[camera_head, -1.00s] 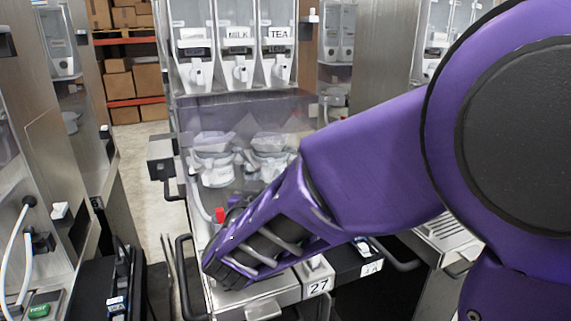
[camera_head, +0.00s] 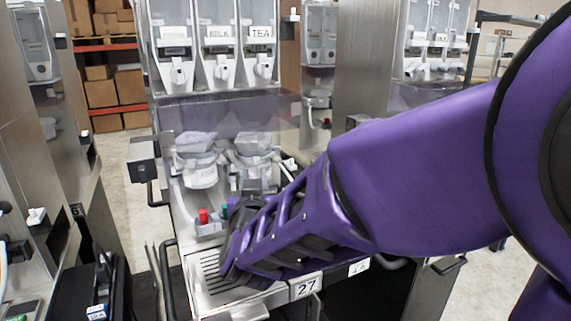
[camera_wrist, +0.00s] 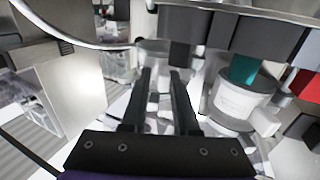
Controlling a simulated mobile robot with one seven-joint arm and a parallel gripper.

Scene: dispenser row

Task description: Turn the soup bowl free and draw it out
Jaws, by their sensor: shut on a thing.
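My gripper (camera_head: 232,240) is low at the front of the dispenser, above the drip grate; its tips are hidden in the head view. In the wrist view the two dark fingers (camera_wrist: 163,76) reach forward, close together, to a pale bowl that I take for the soup bowl (camera_wrist: 154,50). They are shut on it, but the exact contact is unclear. Two whitish bowls sit side by side behind a clear panel in the head view, a left bowl (camera_head: 198,172) and a right bowl (camera_head: 258,160). A labelled white bowl (camera_wrist: 240,103) stands right of the fingers in the wrist view.
Red (camera_head: 203,215) and teal (camera_head: 224,209) parts are close to my gripper. Canisters marked MILK (camera_head: 219,45) and TEA (camera_head: 261,45) hang above. A black handle (camera_head: 167,265) stands at the front left. Steel cabinets flank the dispenser.

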